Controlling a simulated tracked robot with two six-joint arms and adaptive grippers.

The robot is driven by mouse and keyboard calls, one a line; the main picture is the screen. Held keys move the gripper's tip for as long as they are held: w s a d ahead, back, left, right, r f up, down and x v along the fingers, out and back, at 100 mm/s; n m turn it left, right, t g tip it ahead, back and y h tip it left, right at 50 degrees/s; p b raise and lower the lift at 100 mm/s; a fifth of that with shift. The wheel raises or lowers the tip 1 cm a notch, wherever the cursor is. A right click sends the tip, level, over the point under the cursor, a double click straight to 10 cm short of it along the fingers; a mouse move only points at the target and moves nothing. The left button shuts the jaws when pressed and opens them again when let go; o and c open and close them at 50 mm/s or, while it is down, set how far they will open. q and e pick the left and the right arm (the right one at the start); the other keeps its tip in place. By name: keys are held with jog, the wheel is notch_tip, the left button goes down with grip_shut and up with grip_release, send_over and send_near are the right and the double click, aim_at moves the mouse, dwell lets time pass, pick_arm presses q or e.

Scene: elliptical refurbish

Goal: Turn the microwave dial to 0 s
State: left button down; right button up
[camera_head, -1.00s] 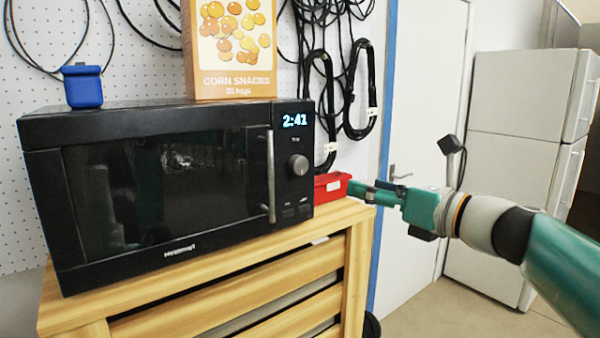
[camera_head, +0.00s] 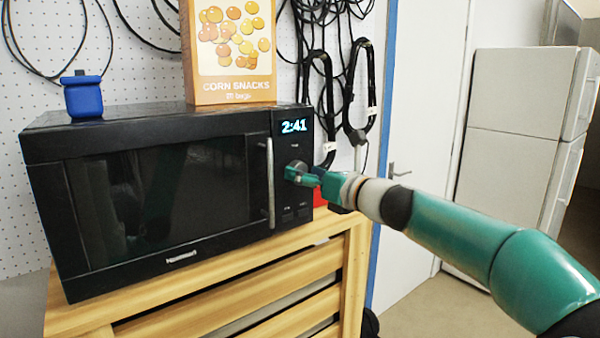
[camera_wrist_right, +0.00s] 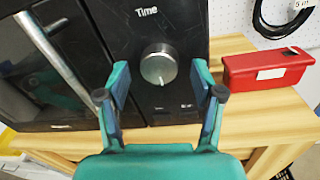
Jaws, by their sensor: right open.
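The black microwave (camera_head: 160,185) stands on a wooden bench, its display (camera_head: 293,127) reading 2:41. Its round silver dial (camera_head: 297,168) is on the right-hand panel, partly hidden by my right gripper (camera_head: 290,172) in the head view. In the right wrist view the dial (camera_wrist_right: 158,65) sits below the word "Time", just beyond and between the fingertips of my open right gripper (camera_wrist_right: 162,78). The fingers are apart on either side of it, with no clear contact. My left gripper is not in view.
A vertical door handle (camera_head: 270,180) stands out left of the dial. A red bin (camera_wrist_right: 268,68) sits on the bench (camera_wrist_right: 235,108) right of the microwave. A corn snacks box (camera_head: 232,55) and a blue jar (camera_head: 83,95) stand on top. Cables hang behind.

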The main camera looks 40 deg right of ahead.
jog(key=shift+w, duration=0.35)
jog(key=shift+c, duration=0.3)
jog(key=c, duration=1.1)
jog(key=shift+a, duration=0.25)
jog(key=shift+s+d, duration=0.15)
jog(key=shift+d, duration=0.05)
jog(key=shift+r+n, duration=0.15)
jog(key=shift+n, duration=0.15)
